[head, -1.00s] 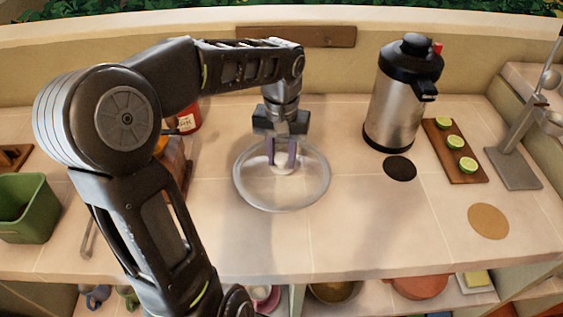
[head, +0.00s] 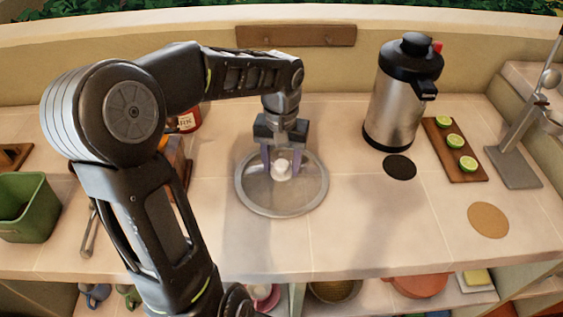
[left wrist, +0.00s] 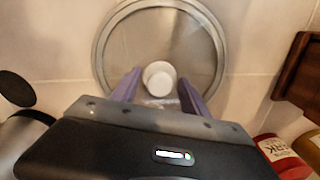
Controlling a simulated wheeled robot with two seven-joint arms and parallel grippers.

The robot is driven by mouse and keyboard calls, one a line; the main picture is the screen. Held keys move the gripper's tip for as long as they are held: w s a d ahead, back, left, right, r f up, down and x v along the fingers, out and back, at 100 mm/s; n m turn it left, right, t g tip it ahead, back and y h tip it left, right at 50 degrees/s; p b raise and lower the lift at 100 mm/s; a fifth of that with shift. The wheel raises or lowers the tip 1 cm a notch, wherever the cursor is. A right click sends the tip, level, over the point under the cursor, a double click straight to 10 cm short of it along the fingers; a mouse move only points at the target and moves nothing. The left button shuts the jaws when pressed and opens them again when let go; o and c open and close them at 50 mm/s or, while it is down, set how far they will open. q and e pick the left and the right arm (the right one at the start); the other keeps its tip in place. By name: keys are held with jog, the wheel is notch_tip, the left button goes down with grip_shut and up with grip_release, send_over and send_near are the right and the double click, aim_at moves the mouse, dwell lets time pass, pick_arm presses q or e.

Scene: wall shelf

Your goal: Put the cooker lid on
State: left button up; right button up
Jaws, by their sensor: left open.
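The cooker lid (head: 260,200) is a round clear glass disc with a grey rim and a white knob (head: 282,170). It lies flat on the tiled counter, and no pot shows beneath it. My left gripper (head: 282,166) points down over the lid, its purple fingers open on either side of the knob. The left wrist view shows the lid (left wrist: 120,50) and the knob (left wrist: 160,77) between the spread fingers, with a gap on each side. I cannot make out a cooker for certain. My right gripper is not in view.
A steel flask (head: 396,105) stands right of the lid, near a dark disc (head: 400,167), a lime board (head: 438,143) and a cork disc (head: 488,220). A green bin (head: 25,207) stands left. Bowls (head: 335,289) sit on the shelf below. The counter's front middle is clear.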

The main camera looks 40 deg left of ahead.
aim_at(281, 163)
pick_arm(q)
notch_tip(281, 163, up, 12)
jog(key=p, duration=0.1)
jog(key=shift+r, duration=0.2)
dwell(0.3)
jog(key=shift+o, duration=0.5)
jog(key=shift+f, duration=0.1)
